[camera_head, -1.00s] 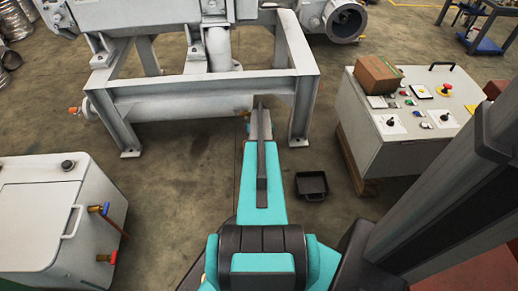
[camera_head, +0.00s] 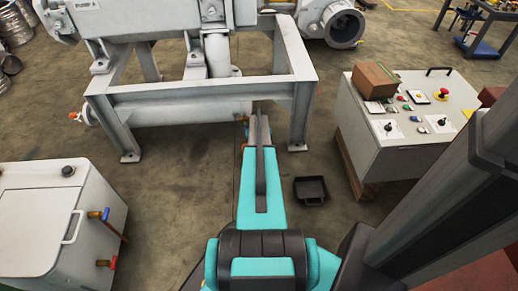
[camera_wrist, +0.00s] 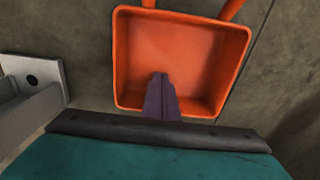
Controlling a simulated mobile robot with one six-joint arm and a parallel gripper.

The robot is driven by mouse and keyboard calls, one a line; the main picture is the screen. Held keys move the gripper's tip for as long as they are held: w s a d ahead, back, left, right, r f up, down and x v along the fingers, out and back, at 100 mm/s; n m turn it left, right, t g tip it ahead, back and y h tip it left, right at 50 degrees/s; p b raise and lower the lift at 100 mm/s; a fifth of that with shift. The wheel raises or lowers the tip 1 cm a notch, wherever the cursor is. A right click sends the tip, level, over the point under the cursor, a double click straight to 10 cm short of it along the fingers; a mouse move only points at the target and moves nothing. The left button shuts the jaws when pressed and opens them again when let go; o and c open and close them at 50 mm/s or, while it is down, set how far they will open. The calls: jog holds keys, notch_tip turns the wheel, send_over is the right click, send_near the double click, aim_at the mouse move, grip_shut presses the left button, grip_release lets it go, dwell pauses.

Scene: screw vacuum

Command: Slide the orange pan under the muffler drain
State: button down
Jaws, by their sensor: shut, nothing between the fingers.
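The orange pan (camera_wrist: 185,50), a shallow square tray, lies on the floor in the wrist view. Two orange bars run from its far rim out of the picture. My gripper (camera_wrist: 160,80) is shut and empty. Its dark fingers overlap the pan's near rim and interior in the picture; I cannot tell whether they touch it. In the head view my arm hides most of the pan's area. The muffler seems to be the grey horizontal cylinder (camera_head: 180,109) under the steel frame. A small orange fitting (camera_head: 76,116) sits at its left end; I cannot tell which part is the drain.
Frame legs (camera_head: 128,135) stand on both sides of the cylinder, and one foot plate (camera_wrist: 33,75) is left of the pan. A black tray (camera_head: 310,191) lies right of my arm. A white cart (camera_head: 45,215) and a control cabinet (camera_head: 415,125) flank me.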

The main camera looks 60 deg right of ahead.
jog(key=shift+s+a+r+p, duration=0.2)
jog(key=shift+s+a+r, duration=0.1)
jog(key=shift+s+a, duration=0.15)
jog(key=shift+s+a+r+p, duration=0.2)
jog(key=shift+s+a+r, duration=0.15)
jog(key=shift+a, duration=0.2)
notch_tip(320, 180, up, 9)
jog(key=p, duration=0.2)
jog(key=shift+p, duration=0.3)
jog(key=shift+f, duration=0.15)
jog(key=c, duration=2.3)
grip_release()
jog(key=shift+o, duration=0.2)
jog(key=shift+m, duration=0.3)
